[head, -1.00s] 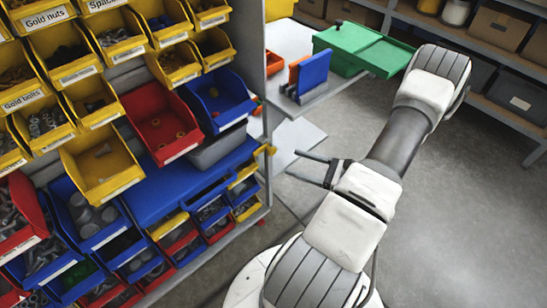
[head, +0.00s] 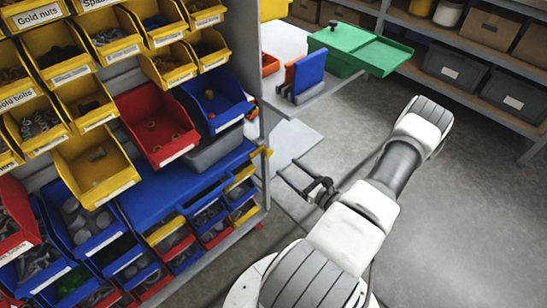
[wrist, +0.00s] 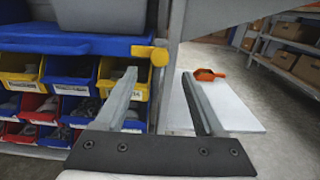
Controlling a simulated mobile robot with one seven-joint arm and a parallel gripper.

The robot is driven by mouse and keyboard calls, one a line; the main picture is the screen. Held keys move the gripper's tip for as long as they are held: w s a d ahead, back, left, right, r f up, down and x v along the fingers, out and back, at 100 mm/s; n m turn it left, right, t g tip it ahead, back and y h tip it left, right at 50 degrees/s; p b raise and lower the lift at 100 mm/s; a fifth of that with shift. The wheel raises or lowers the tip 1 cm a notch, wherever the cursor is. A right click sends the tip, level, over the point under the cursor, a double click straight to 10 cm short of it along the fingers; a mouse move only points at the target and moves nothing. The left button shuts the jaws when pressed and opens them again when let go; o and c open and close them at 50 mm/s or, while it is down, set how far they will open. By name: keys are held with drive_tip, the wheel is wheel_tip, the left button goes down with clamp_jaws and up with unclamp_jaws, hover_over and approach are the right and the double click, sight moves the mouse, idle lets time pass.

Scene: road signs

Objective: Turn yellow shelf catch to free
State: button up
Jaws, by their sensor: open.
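The yellow shelf catch (head: 262,151) sits at the right end of the blue shelf (head: 185,187), by the grey upright. In the wrist view the catch (wrist: 159,57) shows a round knob with a short arm pointing left, roughly level, along the shelf's front edge. My gripper (head: 289,168) is open and empty, to the right of the catch in the head view. In the wrist view its two fingers (wrist: 158,75) reach forward on either side of the catch's line, just below it in the picture. The fingers look apart from it.
Several small bins (wrist: 62,72) fill the rack below the blue shelf. The grey upright (wrist: 178,20) stands beside the catch. A pale low board (wrist: 235,107) with an orange scoop (wrist: 208,74) lies to the right. Open floor (head: 440,220) is on the right.

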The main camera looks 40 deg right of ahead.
sight(270, 153)
drive_tip(key=w, duration=0.5)
drive_tip(key=w+b, duration=0.1)
drive_tip(key=w, duration=0.2)
drive_tip(key=shift+a, duration=0.3)
drive_tip(key=shift+c, duration=0.2)
clamp_jaws()
